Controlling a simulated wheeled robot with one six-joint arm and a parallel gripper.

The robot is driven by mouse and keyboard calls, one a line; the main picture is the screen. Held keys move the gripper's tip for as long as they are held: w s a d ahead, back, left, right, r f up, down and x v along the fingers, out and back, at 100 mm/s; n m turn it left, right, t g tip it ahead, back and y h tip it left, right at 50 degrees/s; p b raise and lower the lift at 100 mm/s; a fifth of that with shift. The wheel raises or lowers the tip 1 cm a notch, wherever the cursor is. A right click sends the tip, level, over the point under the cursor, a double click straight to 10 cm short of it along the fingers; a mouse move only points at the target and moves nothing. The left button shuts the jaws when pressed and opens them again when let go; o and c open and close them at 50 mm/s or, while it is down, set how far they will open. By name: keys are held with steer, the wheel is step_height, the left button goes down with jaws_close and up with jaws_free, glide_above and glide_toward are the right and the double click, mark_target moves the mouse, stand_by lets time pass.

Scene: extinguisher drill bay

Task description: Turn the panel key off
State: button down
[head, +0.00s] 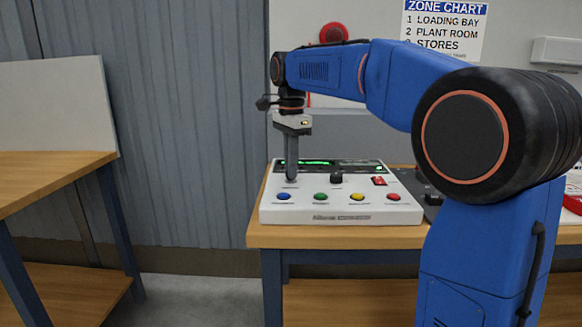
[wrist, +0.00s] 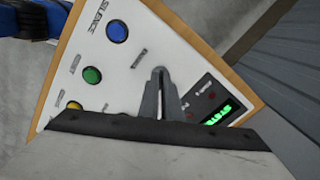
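The white control panel (head: 340,213) lies on a wooden bench. My gripper (head: 290,178) points straight down at the panel's back left part, behind the blue button (head: 283,196). In the wrist view my gripper's fingertips (wrist: 159,72) are nearly together beside a small printed label, at the spot between the blue button (wrist: 117,31) and the green-lit display (wrist: 216,115). The fingers look shut on the panel key, which they almost wholly hide. Its turned position cannot be read.
Green (head: 320,196), yellow (head: 357,197) and red (head: 393,196) buttons line the panel's front. A black knob (head: 336,177) and a red switch (head: 379,181) stand right of my gripper. Another bench (head: 50,178) is at the left, with open floor between.

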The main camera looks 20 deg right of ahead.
steer(key=shift+n, duration=0.3)
steer(key=n, duration=1.1)
stand_by(0.4)
steer(key=shift+n, duration=0.3)
steer(key=c, duration=2)
jaws_free()
